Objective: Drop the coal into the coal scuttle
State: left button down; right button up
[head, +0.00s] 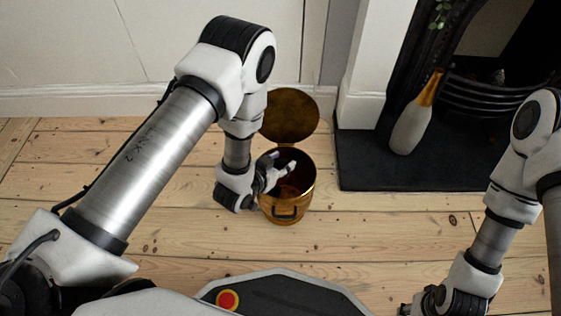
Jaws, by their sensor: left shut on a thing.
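The coal scuttle (305,199) is a brass-coloured bucket standing upright on the floorboards, with a dark handle on its front. Its round lid (290,113) is open and tilted back toward the wall. My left gripper (284,172) reaches from the left over the scuttle's rim, with its fingers over the opening. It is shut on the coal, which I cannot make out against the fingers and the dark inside. My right gripper (405,308) is mostly cut off at the bottom edge, and its jaws cannot be read.
A dark hearth slab (365,172) lies right of the scuttle, with a white and orange bottle-shaped vase (409,128) on it. Behind it is a fireplace with a black grate (485,97). A white wall (60,45) stands behind. The floor in front of the scuttle is clear.

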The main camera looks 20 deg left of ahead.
pick_arm(q)
jog(key=shift+f, duration=0.1)
jog(key=c, duration=0.5)
grip_release()
jog(key=v, duration=1.2)
jog(key=shift+d, duration=0.1)
